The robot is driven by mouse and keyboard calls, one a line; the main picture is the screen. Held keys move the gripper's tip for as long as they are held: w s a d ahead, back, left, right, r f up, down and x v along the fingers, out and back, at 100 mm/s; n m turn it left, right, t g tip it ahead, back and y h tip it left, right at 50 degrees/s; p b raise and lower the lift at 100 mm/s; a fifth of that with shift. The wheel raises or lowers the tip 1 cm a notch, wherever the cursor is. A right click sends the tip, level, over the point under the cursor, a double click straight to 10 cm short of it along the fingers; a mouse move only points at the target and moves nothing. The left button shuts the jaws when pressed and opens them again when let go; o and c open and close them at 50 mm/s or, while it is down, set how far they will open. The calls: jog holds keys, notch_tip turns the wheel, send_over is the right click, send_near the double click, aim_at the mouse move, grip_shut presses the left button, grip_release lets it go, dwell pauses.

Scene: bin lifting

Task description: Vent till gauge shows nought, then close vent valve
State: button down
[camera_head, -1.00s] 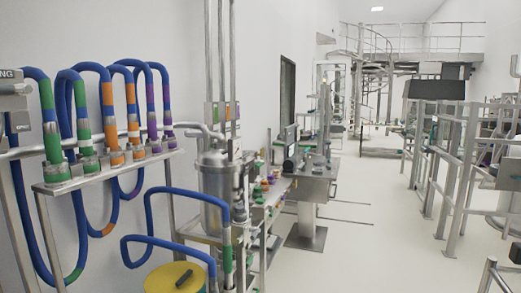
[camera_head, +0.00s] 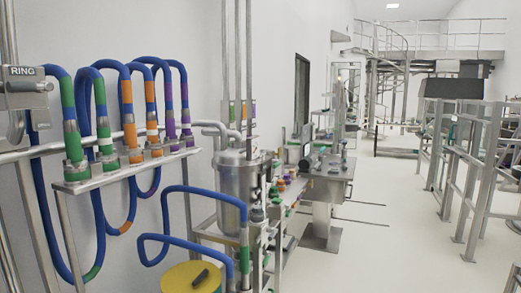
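A steel vessel (camera_head: 232,180) with pipes rising from its top stands left of centre against the wall. Small fittings show around its lid and right side, but I cannot tell which is the vent valve. No gauge face can be read from here. My gripper is not in view.
Blue hoses (camera_head: 97,120) with green, orange and purple bands hang on a steel rack (camera_head: 125,172) at the left. A yellow drum (camera_head: 190,279) stands at the bottom. A steel bench (camera_head: 330,168) lies beyond the vessel. Steel railings (camera_head: 480,165) stand at the right. The pale floor (camera_head: 400,215) between is clear.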

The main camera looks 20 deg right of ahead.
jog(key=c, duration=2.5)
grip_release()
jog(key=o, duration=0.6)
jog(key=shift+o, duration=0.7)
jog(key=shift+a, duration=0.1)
